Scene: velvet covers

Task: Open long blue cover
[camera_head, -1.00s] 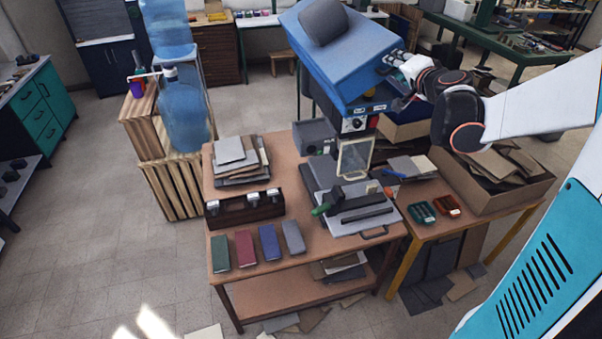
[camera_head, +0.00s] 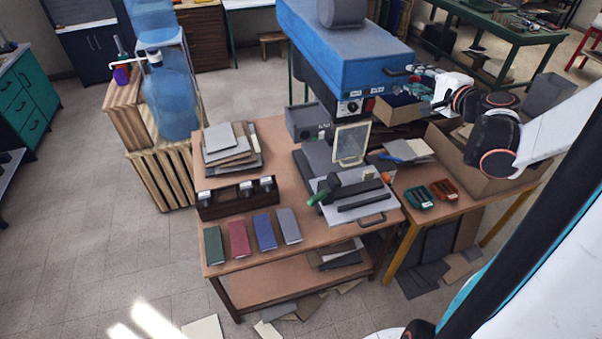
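A large blue cover (camera_head: 345,45) tops the machine at the back of the table, with a grey rounded part on it. A dark handle-like part (camera_head: 396,70) sticks out at its right front edge. I cannot tell whether the cover is raised. My gripper (camera_head: 418,74) is at this right edge, close to the handle; whether they touch is unclear. Its fingers are small and partly hidden, so their opening does not show. A smaller flat blue velvet cover (camera_head: 265,232) lies on the table front between a red one (camera_head: 239,238) and a grey one (camera_head: 288,226).
The brown table (camera_head: 300,250) also bears stacked sheets (camera_head: 230,148), a dark rack (camera_head: 237,198) and a press with a green-ended lever (camera_head: 345,187). A side table with a cardboard box (camera_head: 470,175) stands below my arm.

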